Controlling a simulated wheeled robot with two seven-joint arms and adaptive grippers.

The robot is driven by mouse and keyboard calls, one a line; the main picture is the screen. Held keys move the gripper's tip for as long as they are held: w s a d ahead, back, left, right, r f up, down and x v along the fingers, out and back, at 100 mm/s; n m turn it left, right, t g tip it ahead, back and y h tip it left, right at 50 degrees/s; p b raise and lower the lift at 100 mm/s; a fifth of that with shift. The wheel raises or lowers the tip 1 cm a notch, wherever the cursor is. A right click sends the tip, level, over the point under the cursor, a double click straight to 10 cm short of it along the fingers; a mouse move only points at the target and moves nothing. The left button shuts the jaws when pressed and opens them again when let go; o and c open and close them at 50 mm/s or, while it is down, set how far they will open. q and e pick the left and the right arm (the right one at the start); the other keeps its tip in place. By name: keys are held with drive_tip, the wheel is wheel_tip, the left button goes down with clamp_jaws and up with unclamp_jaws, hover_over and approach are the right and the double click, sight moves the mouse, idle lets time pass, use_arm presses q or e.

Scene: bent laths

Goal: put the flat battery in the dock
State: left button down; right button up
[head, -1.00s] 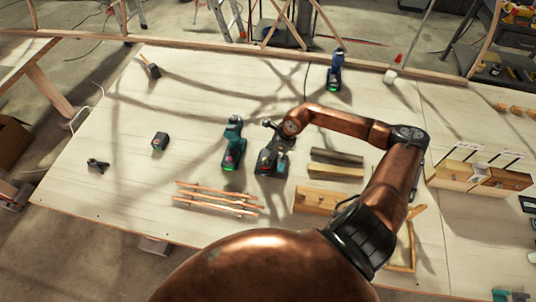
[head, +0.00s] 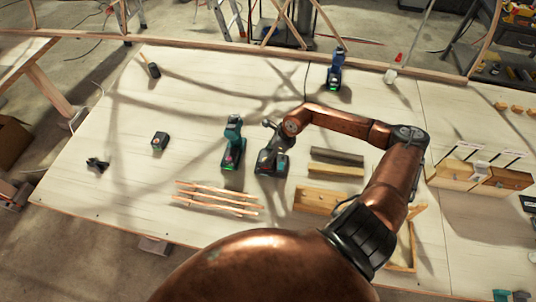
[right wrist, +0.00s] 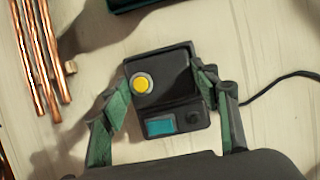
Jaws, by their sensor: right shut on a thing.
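My right gripper (head: 271,155) is low over the middle of the table. In the right wrist view the gripper (right wrist: 162,84) is shut on a dark boxy battery (right wrist: 172,62) with a round yellow button, one green-padded finger on each side. Right beneath or against the battery is the dark dock (right wrist: 188,124), with a teal panel and a small dark knob. I cannot tell whether the battery is fully seated in it. In the head view the gripper hides much of both. My left gripper is not in view.
A teal drill (head: 233,140) stands just left of the gripper. A blue drill (head: 335,70) stands farther back. Copper-coloured laths (head: 215,198) lie in front. Wooden blocks (head: 336,170) lie to the right. A dark block (head: 160,141) sits at left. A black cable (right wrist: 275,84) runs right.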

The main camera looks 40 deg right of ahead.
drive_tip(key=shift+f, duration=0.2)
drive_tip(key=o, duration=1.5)
drive_tip(key=shift+o, duration=0.2)
drive_tip(key=shift+r+p, duration=1.7)
drive_tip(key=shift+r, duration=1.9)
drive_tip(key=shift+f, duration=0.1)
